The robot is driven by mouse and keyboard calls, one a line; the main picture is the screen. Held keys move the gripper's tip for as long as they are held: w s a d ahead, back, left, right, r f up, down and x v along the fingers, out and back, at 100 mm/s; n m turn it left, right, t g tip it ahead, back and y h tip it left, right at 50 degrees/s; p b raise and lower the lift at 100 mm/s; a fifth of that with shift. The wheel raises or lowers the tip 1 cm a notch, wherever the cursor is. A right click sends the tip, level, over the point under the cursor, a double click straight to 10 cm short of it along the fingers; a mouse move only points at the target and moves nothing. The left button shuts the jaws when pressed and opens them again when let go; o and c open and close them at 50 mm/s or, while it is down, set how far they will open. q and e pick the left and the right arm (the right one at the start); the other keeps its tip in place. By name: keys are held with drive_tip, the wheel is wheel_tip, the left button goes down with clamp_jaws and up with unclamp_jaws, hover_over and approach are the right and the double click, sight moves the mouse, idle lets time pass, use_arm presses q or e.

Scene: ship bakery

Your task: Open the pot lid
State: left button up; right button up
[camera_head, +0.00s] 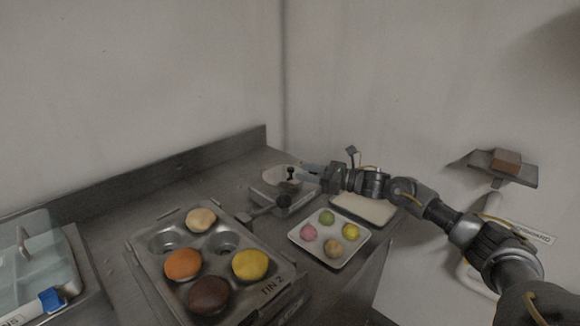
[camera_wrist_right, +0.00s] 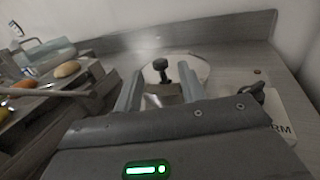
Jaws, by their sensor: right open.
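The pot (camera_head: 272,201) stands at the back of the metal counter, near the wall corner, and its side handle sticks out to the front left. Its pale round lid (camera_head: 273,175) carries a dark knob (camera_head: 291,173). My right gripper (camera_head: 298,172) reaches in from the right at the lid's height. In the right wrist view its two fingers (camera_wrist_right: 161,93) are open, with the knob (camera_wrist_right: 160,65) showing between and just beyond them. The lid (camera_wrist_right: 190,68) lies on the pot. I cannot tell whether a finger touches the knob. My left gripper is not in view.
A muffin tin (camera_head: 137,250) with several coloured buns lies front left of the pot. A white tray (camera_head: 342,259) with several small balls and a pale board (camera_head: 366,208) lie to the right. A clear-lidded box (camera_head: 30,258) stands far left. Walls close off the back.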

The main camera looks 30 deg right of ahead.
sight(291, 168)
drive_tip(key=p+x, duration=0.1)
drive_tip(key=x, duration=0.3)
drive_tip(key=shift+r, duration=0.2)
drive_tip(key=shift+x, duration=0.75)
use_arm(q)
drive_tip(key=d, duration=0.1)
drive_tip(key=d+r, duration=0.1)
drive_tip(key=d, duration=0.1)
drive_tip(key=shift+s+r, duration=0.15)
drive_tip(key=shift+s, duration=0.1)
use_arm(e)
drive_tip(key=shift+f, duration=0.15)
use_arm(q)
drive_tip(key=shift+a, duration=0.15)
use_arm(e)
drive_tip(key=shift+c, duration=0.4)
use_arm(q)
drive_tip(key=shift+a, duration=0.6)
use_arm(e)
clamp_jaws()
